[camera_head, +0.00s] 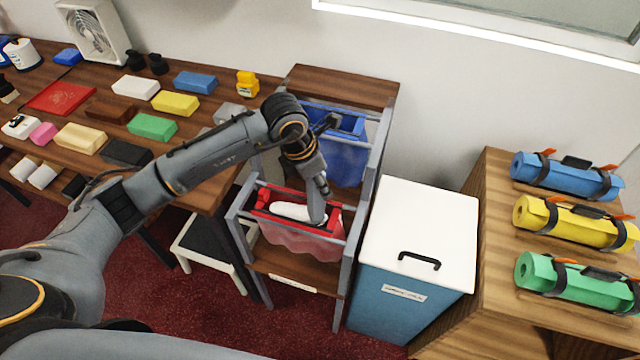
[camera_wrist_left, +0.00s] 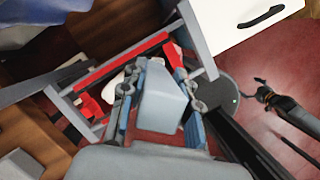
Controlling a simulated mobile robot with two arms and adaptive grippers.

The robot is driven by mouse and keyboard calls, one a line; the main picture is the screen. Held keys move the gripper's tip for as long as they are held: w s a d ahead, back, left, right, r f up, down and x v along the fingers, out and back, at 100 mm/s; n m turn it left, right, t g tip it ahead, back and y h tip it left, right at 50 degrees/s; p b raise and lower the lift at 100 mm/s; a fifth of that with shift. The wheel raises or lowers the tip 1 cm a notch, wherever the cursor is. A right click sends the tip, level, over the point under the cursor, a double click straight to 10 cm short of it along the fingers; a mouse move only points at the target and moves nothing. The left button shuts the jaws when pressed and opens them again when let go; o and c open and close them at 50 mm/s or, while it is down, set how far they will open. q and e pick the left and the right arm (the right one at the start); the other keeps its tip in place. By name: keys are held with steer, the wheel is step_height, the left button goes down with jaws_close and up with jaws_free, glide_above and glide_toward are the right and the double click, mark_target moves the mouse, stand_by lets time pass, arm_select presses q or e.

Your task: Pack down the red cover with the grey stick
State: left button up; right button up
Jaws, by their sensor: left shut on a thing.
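The red cover (camera_head: 300,245) hangs as a translucent bag from a red-railed frame in the front of the grey rack. A white thing (camera_head: 293,211) lies in its mouth. In the left wrist view the red rail (camera_wrist_left: 125,61) shows behind my fingers. My left gripper (camera_head: 321,188) is above the right part of the bag's mouth, pointing down. It is shut on the grey stick (camera_wrist_left: 163,101), whose lower end reaches into the mouth. I cannot tell whether it touches the contents. A dark arm end at the right of the left wrist view looks like my right gripper (camera_wrist_left: 264,92), too small to read.
A blue bag (camera_head: 345,165) hangs behind the red one in the rack. A blue bin with a white lid (camera_head: 418,225) stands close on the right. The wooden table (camera_head: 190,185) on the left holds several coloured blocks. Rolled mats (camera_head: 565,175) lie on the right cabinet.

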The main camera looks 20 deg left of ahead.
arm_select(q)
steer(key=shift+r+p, duration=1.7)
steer(key=shift+r, duration=1.7)
